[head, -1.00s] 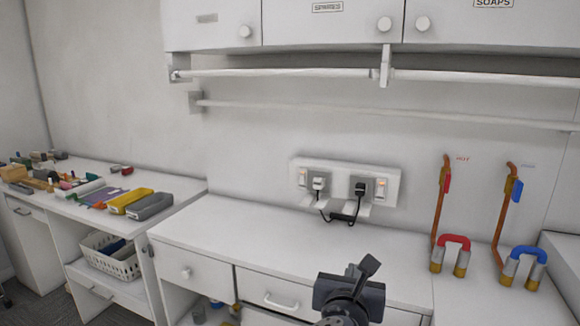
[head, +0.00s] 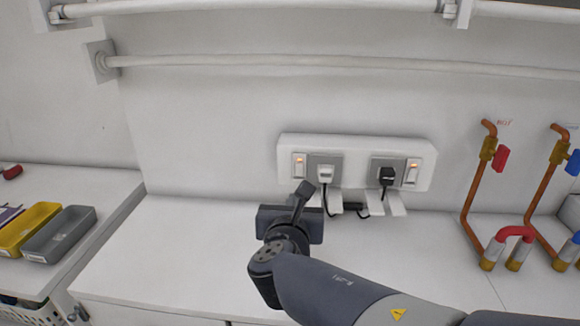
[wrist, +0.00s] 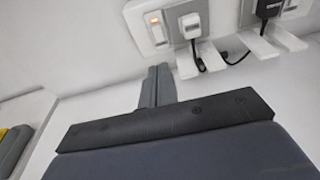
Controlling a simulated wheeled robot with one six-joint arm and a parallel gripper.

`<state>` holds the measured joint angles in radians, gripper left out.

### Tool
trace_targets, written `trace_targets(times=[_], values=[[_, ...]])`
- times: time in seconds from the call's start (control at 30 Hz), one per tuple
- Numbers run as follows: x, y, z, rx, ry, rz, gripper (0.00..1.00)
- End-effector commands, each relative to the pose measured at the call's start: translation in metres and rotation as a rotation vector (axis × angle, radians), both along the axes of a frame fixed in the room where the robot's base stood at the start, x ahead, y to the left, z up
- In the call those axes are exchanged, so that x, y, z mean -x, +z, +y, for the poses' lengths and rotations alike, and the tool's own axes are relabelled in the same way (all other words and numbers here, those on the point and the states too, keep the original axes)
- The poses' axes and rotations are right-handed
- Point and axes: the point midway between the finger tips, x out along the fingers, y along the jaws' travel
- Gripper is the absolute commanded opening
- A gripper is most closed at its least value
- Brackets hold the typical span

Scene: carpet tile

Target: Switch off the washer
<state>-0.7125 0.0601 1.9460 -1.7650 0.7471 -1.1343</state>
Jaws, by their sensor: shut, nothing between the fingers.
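A white socket panel (head: 357,150) is on the wall above the counter. Its left rocker switch (head: 299,165) and right rocker switch (head: 411,172) each show an orange light. A white plug (head: 324,174) sits beside the left switch and a black plug (head: 387,176) beside the right one. White tags hang below the plugs; I cannot read any writing on them. My gripper (head: 304,190) is shut and empty, in front of and below the left switch in the picture. In the wrist view the fingertips (wrist: 157,72) appear below the left switch (wrist: 155,27), apart from it.
Dark cords with a black block (head: 354,206) hang below the plugs. Copper pipes (head: 477,190) with a red valve handle and red hose stand at right. Rails (head: 300,65) run above the panel. Yellow and grey trays (head: 58,235) lie at left. The counter below the panel is clear.

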Motion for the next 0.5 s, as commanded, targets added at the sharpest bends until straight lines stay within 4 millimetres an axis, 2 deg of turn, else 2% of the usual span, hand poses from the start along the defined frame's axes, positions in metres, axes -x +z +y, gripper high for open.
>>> trace_targets(times=[0.33,0.5], values=[[-0.001,0.0,0.0,0.0,0.0,0.0,0.0],[-0.013,-0.002,-0.001,0.002,-0.003,0.0,0.0]])
